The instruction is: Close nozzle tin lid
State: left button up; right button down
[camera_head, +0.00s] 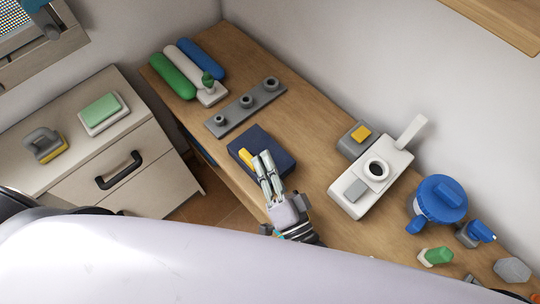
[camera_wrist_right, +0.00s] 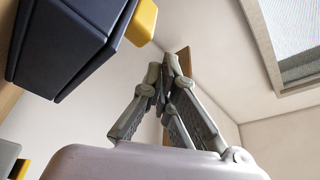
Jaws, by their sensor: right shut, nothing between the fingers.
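The nozzle tin (camera_head: 282,160) is a dark navy box with a yellow tab (camera_head: 246,157) on its near-left side, standing on the wooden bench. Its lid looks down over the box, but I cannot tell if it is fully shut. In the right wrist view the tin (camera_wrist_right: 62,45) fills the upper left, with the yellow tab (camera_wrist_right: 143,22) sticking out at its corner. My right gripper (camera_head: 263,160) is shut and empty, its fingertips beside the yellow tab and hiding part of the tin. In the wrist view its fingertips (camera_wrist_right: 166,68) show apart from the tin. My left gripper is out of view.
A grey strip with knobs (camera_head: 232,113) and green, white and blue rolls (camera_head: 186,66) lie behind the tin. A white device (camera_head: 349,195) and a blue lidded pot (camera_head: 436,204) stand to the right. A drawer cabinet (camera_head: 140,140) is at left. My pale body covers the front.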

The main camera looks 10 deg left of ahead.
jog(key=shift+s+d, duration=0.15)
jog(key=v, duration=1.1)
jog(key=shift+s+d, duration=0.2)
jog(key=shift+s, duration=0.05)
jog(key=shift+f, duration=0.1)
